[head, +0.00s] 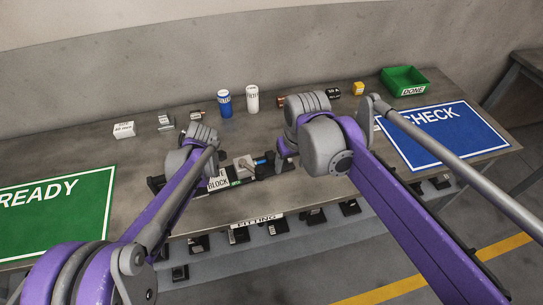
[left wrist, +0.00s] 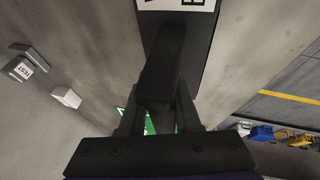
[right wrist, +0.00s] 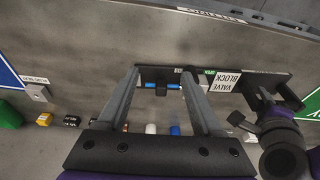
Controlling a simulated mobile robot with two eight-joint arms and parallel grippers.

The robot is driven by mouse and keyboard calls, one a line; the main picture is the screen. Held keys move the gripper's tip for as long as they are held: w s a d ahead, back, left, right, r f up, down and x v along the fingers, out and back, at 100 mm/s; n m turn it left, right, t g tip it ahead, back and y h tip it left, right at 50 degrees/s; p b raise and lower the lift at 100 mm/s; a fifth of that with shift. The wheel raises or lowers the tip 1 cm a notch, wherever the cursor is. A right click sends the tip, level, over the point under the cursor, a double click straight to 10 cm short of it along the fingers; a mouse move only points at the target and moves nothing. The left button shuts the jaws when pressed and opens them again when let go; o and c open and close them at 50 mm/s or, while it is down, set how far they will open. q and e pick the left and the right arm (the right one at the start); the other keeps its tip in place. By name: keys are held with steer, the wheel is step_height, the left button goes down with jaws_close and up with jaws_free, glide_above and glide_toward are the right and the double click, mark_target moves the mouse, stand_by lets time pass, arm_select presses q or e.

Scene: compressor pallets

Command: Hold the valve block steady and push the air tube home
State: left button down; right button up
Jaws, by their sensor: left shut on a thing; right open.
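The dark valve block (head: 218,183) lies on the bench with a white label; it also shows in the right wrist view (right wrist: 228,84) and left wrist view (left wrist: 205,55). My left gripper (left wrist: 168,45) is shut on the block at its end, also seen in the right wrist view (right wrist: 272,103). The blue air tube (right wrist: 152,86) lies along the dark assembly, with a black piece across its middle. How far it sits in the block cannot be told. My right gripper (right wrist: 162,76) is open, its fingers either side of the tube, apparently not gripping.
A green READY mat (head: 60,215) lies left, a blue CHECK mat (head: 440,135) right. A green DONE bin (head: 405,80), blue can (head: 225,103) and white can (head: 252,98) stand at the back. Several dark parts sit below the front edge, by a FITTING label (head: 257,221).

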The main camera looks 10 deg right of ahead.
steer(key=g, duration=0.2)
glide_above(270, 154)
steer(key=s, duration=0.1)
steer(key=shift+n, duration=0.3)
steer(key=f, duration=0.8)
steer(key=w+f, duration=0.1)
steer(key=f, duration=0.3)
steer(key=shift+f, duration=0.3)
jaws_close()
stand_by(0.4)
